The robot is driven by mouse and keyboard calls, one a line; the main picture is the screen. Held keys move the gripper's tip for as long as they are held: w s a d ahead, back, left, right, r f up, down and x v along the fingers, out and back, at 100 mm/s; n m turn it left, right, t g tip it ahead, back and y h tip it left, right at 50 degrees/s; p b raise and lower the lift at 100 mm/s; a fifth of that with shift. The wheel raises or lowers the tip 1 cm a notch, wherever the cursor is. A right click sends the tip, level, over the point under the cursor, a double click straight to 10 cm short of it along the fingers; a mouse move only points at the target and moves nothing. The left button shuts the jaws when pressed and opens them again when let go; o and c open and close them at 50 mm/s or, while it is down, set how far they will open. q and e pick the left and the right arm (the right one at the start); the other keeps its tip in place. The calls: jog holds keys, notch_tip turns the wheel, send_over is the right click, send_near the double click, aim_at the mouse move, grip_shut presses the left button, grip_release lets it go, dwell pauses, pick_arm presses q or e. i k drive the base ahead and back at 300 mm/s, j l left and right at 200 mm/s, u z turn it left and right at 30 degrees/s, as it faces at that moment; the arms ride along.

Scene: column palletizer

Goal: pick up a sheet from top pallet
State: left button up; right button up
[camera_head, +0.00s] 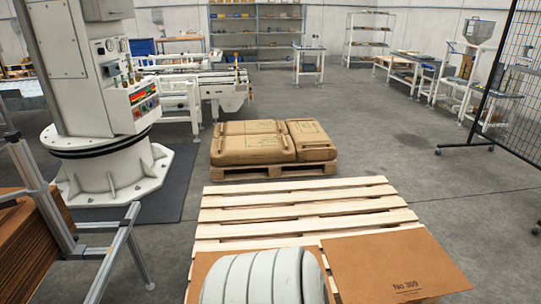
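A flat brown sheet (390,266) with "No 309" printed on it lies on the near end of a light wooden pallet (300,209) at the bottom of the view. More brown sheet surface shows to the left, and a white ribbed shape close to the camera hides the middle. I cannot tell whether it is one sheet or two. A stack of brown sheets (25,250) stands at the lower left, partly behind a metal frame. Neither of my grippers is in view.
A pallet (275,171) with several brown sacks (255,142) stands just beyond the near pallet. A white machine column (105,160) stands on a dark mat at left. A metal frame (118,245) is at lower left. A black mesh fence (515,95) stands at right. The right floor is clear.

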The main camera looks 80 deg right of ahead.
aim_at(407, 266)
jog(key=z, duration=3.85)
